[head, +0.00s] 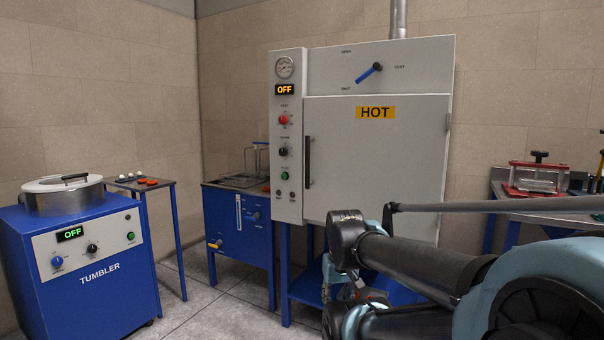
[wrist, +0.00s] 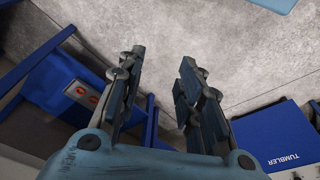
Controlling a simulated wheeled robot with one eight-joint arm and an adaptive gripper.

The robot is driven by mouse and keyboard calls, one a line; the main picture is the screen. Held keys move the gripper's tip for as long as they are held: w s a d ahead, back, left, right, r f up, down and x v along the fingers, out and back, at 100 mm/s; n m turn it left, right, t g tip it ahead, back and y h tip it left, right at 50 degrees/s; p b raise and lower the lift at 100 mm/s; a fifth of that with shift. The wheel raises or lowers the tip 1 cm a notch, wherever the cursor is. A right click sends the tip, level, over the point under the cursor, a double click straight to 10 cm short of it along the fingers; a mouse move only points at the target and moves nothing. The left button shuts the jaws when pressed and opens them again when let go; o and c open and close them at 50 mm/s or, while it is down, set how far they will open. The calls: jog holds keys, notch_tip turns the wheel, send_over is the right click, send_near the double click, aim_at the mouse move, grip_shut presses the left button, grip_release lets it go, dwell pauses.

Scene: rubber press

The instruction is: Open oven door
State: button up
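The oven (head: 376,65) is a tall light-grey cabinet in the middle of the head view. Its door (head: 376,165) carries a yellow HOT label and looks shut. A black vertical handle (head: 307,160) is on the door's left edge, and hinges show on the right. A blue lever (head: 368,72) sits above the door, and the display (head: 285,90) reads OFF. My gripper (wrist: 162,60) is open and empty in the wrist view, with floor between its fingers. In the head view it is mostly hidden by my arm, low in front of the oven.
A blue tumbler (head: 85,265) stands at the left, with a small table (head: 150,184) behind it. A blue tank unit (head: 238,228) stands left of the oven. A bench (head: 520,200) with a red press (head: 539,178) is at the right. Floor (head: 215,310) is clear between tumbler and oven.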

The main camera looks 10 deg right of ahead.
jog(key=shift+o, duration=0.6)
jog(key=shift+w, duration=0.1)
jog(key=w+d+r+n+t+h, duration=0.2)
jog(key=w+r+n+h, duration=0.2)
jog(key=w+r+n, duration=0.6)
jog(key=w+d+r+n+t+h, duration=0.1)
jog(key=w+d+r+n+h, duration=0.25)
jog(key=w+r, duration=0.8)
jog(key=w+a+r+n+t+h, duration=0.2)
jog(key=w+a+r+n, duration=0.15)
jog(key=w+a, duration=0.35)
jog(key=w+a+r+n+t+h, duration=0.25)
jog(key=w+a+n, duration=0.25)
jog(key=w, duration=0.3)
jog(key=w+a+r+n+t+h, duration=0.1)
jog(key=w+a+r+n+t, duration=0.25)
jog(key=w+a, duration=0.35)
jog(key=w+d+g, duration=0.1)
jog(key=w+d, duration=1.1)
jog(key=d, duration=0.1)
jog(key=shift+w+d+n, duration=0.15)
jog(key=shift+d+n, duration=0.05)
jog(key=shift+n, duration=0.25)
jog(key=shift+r, duration=0.1)
grip_shut()
